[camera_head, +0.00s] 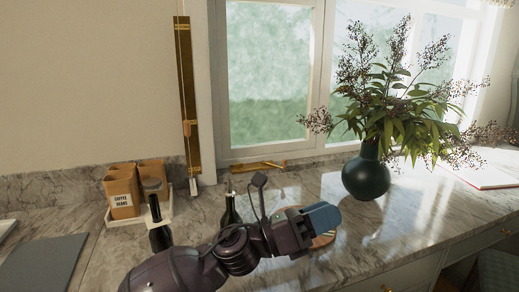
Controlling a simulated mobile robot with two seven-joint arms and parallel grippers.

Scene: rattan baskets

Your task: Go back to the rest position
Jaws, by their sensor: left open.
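My left arm comes in from the bottom left and reaches across the front of the marble counter (345,262). My left gripper (321,218), dark with a blue end, is open and held over or in front of a round wooden board (322,240). The gripper and arm hide part of the board. I see nothing held in the gripper. My right gripper is out of view. No rattan basket shows.
A dark teal vase (366,176) with tall leafy branches stands right of the gripper. Dark bottles (159,236) (231,211) stand near my arm. Brown canisters (121,192) sit on a white tray (112,222) at left. A window is behind; an open book (474,176) lies far right.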

